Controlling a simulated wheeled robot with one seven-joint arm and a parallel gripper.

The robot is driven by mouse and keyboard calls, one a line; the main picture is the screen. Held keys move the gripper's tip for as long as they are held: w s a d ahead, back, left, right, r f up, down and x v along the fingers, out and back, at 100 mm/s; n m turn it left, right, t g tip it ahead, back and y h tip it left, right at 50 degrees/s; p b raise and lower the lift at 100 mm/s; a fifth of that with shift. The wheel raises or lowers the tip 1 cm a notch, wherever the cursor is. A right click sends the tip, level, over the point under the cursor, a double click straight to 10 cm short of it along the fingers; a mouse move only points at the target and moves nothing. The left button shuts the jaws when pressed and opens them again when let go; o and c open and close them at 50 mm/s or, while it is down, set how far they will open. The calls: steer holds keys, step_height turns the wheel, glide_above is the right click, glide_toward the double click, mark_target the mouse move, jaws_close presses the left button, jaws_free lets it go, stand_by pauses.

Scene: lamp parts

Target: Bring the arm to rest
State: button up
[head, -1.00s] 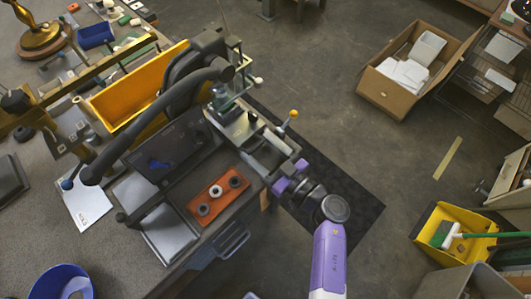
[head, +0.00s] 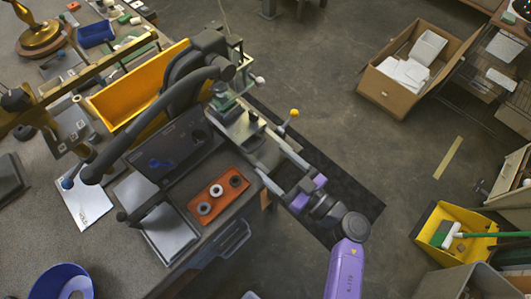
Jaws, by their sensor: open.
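My gripper (head: 272,160) is in the middle of the head view, at the right edge of the workbench (head: 120,208). Its two grey fingers are spread apart and point up and left, toward the metal fixture (head: 236,125) on the bench. I see nothing between the fingers. My purple and black arm reaches in from the bottom right, over the dark floor mat (head: 352,194). It is hard to tell how high the fingertips are above the bench edge.
An orange tray (head: 234,192) with dark and grey round parts lies left of my gripper. A lever with a yellow knob (head: 294,113) stands close above the fingers. A yellow bin (head: 130,82) is on the bench; a cardboard box (head: 385,94) is on the floor.

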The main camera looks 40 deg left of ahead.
steer(key=shift+d, duration=0.7)
steer(key=w+d+r+t+y, duration=0.1)
steer(key=w+d+r+t, duration=0.35)
steer(key=r+t, duration=0.35)
steer(key=s+d+r+m+t+h, duration=0.1)
steer(key=d+r+m+t+h, duration=0.15)
steer(key=d+t, duration=0.2)
steer(key=s+d+r+m+t+h, duration=0.1)
steer(key=d+r+m+t+h, duration=0.15)
steer(key=d, duration=0.35)
steer(key=s+d+m+t+h, duration=0.3)
steer(key=s+d+m+h, duration=0.55)
steer(key=d, duration=0.65)
steer(key=s+d+m+g+h, duration=0.2)
steer(key=s+d, duration=0.2)
steer(key=s, duration=0.4)
steer(key=s+d+m+g+h, duration=0.1)
steer(key=s+d+g+h, duration=0.1)
steer(key=s, duration=0.6)
steer(key=shift+s+d+r+m+h+b, duration=0.25)
steer(key=shift+d+m+h+b, duration=0.1)
steer(key=shift+d+h, duration=0.45)
